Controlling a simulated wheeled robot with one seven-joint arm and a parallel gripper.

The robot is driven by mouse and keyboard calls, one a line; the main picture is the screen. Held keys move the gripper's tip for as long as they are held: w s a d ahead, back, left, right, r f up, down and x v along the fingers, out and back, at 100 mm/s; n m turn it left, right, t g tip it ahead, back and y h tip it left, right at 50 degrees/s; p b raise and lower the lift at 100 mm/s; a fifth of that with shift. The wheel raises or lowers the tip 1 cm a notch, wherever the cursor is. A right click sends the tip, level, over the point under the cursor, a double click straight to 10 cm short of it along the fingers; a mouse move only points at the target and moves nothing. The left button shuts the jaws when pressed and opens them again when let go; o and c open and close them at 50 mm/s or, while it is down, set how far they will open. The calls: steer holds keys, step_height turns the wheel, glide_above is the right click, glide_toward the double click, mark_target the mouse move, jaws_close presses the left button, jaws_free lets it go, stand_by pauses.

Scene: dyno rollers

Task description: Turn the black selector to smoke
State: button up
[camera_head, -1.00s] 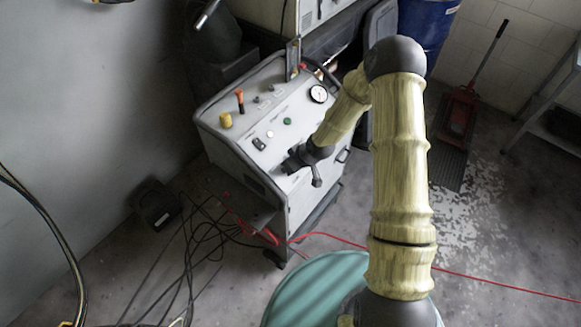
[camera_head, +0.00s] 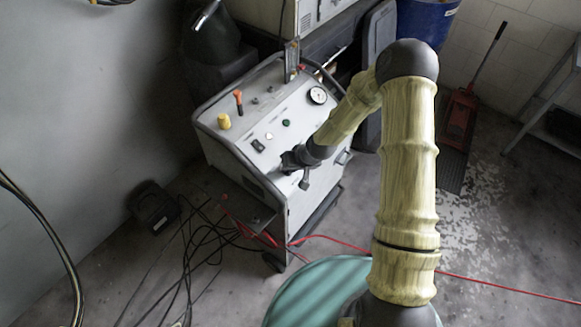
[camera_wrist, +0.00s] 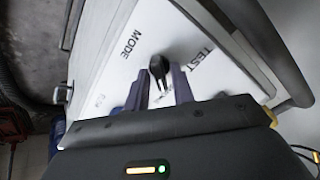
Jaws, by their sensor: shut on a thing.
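The black selector (camera_wrist: 157,67) is a small dark knob on the white panel, seen in the wrist view between my two fingers. The word MODE is printed to its upper left and TEST to its right. A smaller word at the left of the panel is too blurred to read. My gripper (camera_wrist: 160,82) is shut on the selector. In the head view my gripper (camera_head: 289,162) is at the lower right part of the machine's sloping panel, and the selector is hidden behind it. I cannot tell exactly which way the selector points.
The white machine (camera_head: 240,155) carries a yellow knob (camera_head: 224,122), an orange-topped lever (camera_head: 239,98), a green button (camera_head: 286,123), a rocker switch (camera_head: 258,145) and a round gauge (camera_head: 318,95). Black cables (camera_head: 190,235) and a red hose (camera_head: 335,239) lie on the floor. A red jack (camera_head: 461,122) stands right.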

steer(key=o, duration=0.7)
steer(key=b+v, duration=0.1)
steer(key=v, duration=1.6)
steer(key=shift+s+d+r, duration=0.1)
steer(key=shift+s+r, duration=0.05)
steer(key=shift+s, duration=0.05)
